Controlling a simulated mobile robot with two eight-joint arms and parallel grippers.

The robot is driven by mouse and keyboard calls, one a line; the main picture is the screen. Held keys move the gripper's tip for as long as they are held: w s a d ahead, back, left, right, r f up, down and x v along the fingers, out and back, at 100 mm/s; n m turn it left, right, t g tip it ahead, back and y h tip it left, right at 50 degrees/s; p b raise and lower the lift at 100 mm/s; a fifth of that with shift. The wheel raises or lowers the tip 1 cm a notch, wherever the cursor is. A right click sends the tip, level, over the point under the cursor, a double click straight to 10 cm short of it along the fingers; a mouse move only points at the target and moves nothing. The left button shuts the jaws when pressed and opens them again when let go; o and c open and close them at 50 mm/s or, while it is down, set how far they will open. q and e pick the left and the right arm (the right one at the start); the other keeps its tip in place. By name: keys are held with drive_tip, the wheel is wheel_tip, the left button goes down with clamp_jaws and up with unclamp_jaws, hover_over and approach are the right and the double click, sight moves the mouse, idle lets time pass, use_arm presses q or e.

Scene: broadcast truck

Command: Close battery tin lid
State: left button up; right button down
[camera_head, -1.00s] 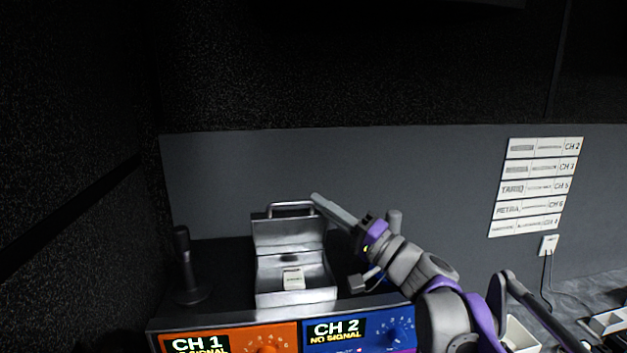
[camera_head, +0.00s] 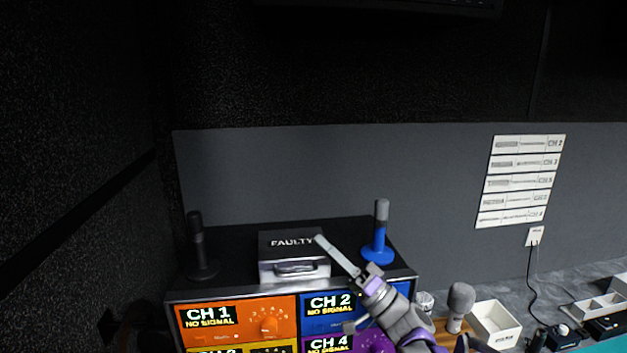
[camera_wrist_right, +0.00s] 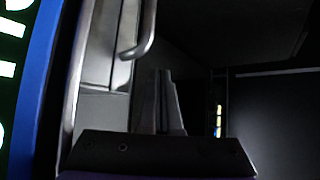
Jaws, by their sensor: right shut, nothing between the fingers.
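The metal battery tin (camera_head: 294,271) stands on top of the channel rack. Its dark lid, marked FAULTY (camera_head: 278,242), is down, and its handle (camera_head: 296,269) hangs at the front. My right gripper (camera_head: 319,239) is shut and empty, with its tips at the right edge of the lid; I cannot tell whether they touch. In the right wrist view the shut fingers (camera_wrist_right: 160,100) are beside the tin's metal side and handle (camera_wrist_right: 140,42). The inside of the tin is hidden. My left gripper is not in view.
A black microphone (camera_head: 199,245) stands left of the tin and a blue one (camera_head: 380,235) to its right. The channel rack (camera_head: 235,292) has knobs on its front. A white bin (camera_head: 494,325) and a grey microphone (camera_head: 460,305) are at the lower right.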

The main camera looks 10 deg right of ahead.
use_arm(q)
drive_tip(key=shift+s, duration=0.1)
use_arm(e)
drive_tip(key=shift+s+f, duration=0.2)
drive_tip(key=shift+f, duration=0.25)
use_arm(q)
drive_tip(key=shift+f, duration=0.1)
use_arm(e)
drive_tip(key=shift+f, duration=0.1)
drive_tip(key=shift+s+d+f, duration=0.2)
drive_tip(key=shift+d+f, duration=0.05)
drive_tip(key=b+v, duration=0.3)
drive_tip(key=v, duration=0.7)
drive_tip(key=s+a+f+g+h, duration=0.75)
drive_tip(key=a+f, duration=0.45)
drive_tip(key=f, duration=0.2)
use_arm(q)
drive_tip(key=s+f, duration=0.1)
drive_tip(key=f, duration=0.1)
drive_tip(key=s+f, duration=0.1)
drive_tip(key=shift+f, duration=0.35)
use_arm(e)
drive_tip(key=s+d+f+n+g+h, duration=0.1)
drive_tip(key=s+d+f+g+h, duration=0.1)
drive_tip(key=s+d+f+h, duration=0.9)
drive_tip(key=s+f, duration=0.2)
drive_tip(key=s, duration=0.1)
drive_tip(key=shift+h, duration=0.35)
